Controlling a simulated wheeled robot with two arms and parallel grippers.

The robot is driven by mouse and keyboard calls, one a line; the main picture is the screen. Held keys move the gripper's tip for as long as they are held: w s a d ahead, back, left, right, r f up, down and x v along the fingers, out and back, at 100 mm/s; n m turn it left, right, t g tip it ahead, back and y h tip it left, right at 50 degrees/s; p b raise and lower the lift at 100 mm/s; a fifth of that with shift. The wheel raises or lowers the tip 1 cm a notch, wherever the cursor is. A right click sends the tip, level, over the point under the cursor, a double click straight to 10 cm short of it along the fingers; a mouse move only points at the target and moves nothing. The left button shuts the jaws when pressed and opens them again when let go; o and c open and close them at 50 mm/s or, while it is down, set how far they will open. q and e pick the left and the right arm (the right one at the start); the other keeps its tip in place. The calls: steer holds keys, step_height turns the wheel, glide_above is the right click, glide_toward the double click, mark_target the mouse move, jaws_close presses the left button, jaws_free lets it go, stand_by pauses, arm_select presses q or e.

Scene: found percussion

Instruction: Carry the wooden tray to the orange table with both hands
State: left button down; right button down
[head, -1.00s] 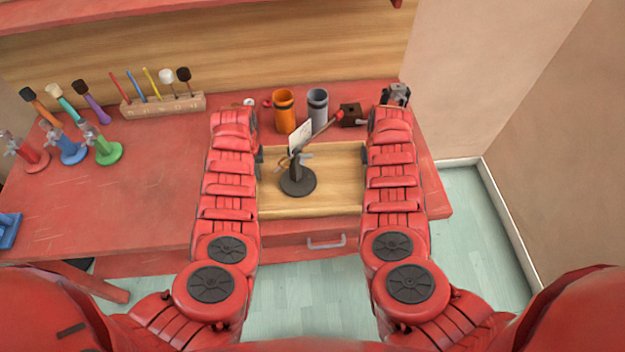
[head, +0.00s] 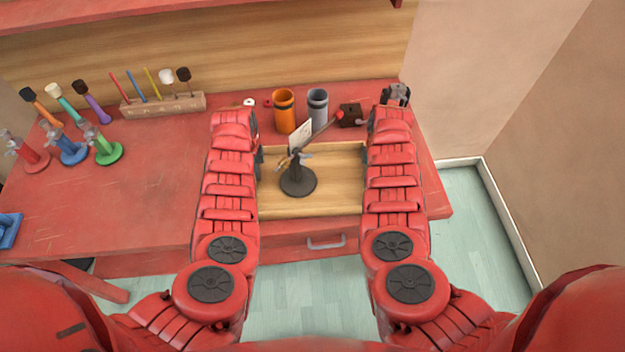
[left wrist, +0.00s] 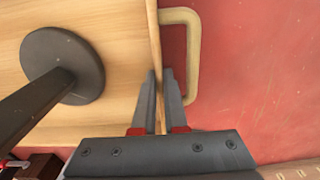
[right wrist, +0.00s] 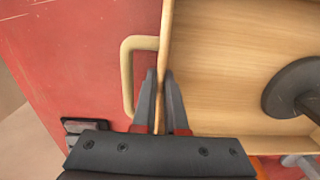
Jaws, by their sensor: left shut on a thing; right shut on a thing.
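The wooden tray (head: 338,185) is a shallow, light-wood box near the front of the red worktop, between my two arms. A dark stand (head: 298,184) with a round base is upright in it, left of centre, bearing a white card. My left gripper (left wrist: 160,76) is shut on the tray's side wall beside a tan handle (left wrist: 192,60). My right gripper (right wrist: 159,76) is shut on the opposite side wall, beside the other handle (right wrist: 127,75). In the head view my forearms hide both handles. I cannot make out an orange table.
An orange cup (head: 284,112), a grey cup (head: 318,107) and a dark box (head: 351,115) stand behind the tray. A rack of mallets (head: 163,104) and coloured stands (head: 105,150) are on the left. A drawer handle (head: 326,243) is below the front edge. Floor (head: 470,215) shows at right.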

arm_select(q)
steer(key=shift+r, duration=0.15)
arm_select(e)
steer(key=shift+r, duration=0.15)
